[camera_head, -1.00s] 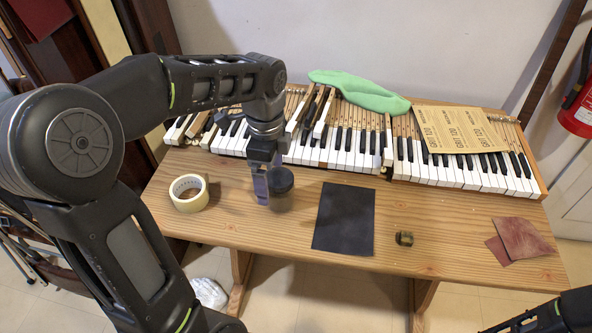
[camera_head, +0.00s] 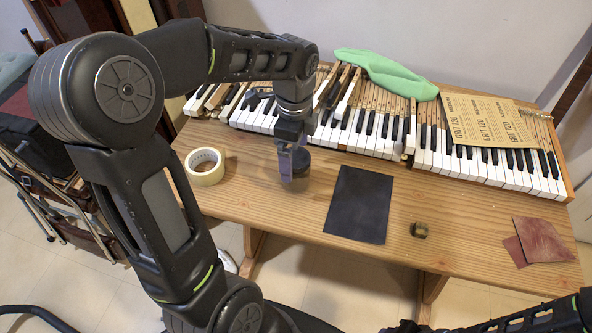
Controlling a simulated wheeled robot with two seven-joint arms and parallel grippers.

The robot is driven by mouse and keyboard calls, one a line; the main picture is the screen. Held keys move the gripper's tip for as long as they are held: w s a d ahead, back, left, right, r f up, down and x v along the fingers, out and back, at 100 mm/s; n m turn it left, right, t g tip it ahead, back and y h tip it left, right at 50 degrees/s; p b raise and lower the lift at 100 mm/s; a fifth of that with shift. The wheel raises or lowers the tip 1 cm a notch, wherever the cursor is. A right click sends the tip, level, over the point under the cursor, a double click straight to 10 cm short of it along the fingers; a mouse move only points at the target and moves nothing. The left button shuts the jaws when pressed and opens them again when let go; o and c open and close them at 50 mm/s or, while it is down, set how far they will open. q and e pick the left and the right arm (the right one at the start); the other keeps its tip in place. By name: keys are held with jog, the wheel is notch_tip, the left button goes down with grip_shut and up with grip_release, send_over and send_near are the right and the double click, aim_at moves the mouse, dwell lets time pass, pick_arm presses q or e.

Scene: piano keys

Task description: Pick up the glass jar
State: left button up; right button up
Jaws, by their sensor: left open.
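The glass jar (camera_head: 300,172), with a dark round lid, stands on the wooden table in front of the piano keys. My left gripper (camera_head: 287,163) points down at the jar from its left side and hides part of it. It is open. One finger shows in front of the jar's left edge; I cannot tell whether it touches the jar or where the other finger is. My right gripper is not in view; only part of my right arm shows at the bottom right.
A masking tape roll (camera_head: 205,167) lies left of the jar and a black sheet (camera_head: 360,204) lies right. A small dark-brass piece (camera_head: 419,230) and reddish sandpaper (camera_head: 545,242) lie farther right. The piano keyboard (camera_head: 470,168), bearing green cloth (camera_head: 386,75) and grit paper (camera_head: 489,120), spans the back.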

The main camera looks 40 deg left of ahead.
pick_arm(q)
jog(key=f, duration=0.5)
jog(key=shift+w+f, duration=0.1)
jog(key=shift+w, duration=0.1)
jog(key=shift+c, duration=0.3)
jog(key=c, duration=1.9)
notch_tip(320, 180, up, 10)
jog(key=shift+r, duration=0.1)
dwell(0.5)
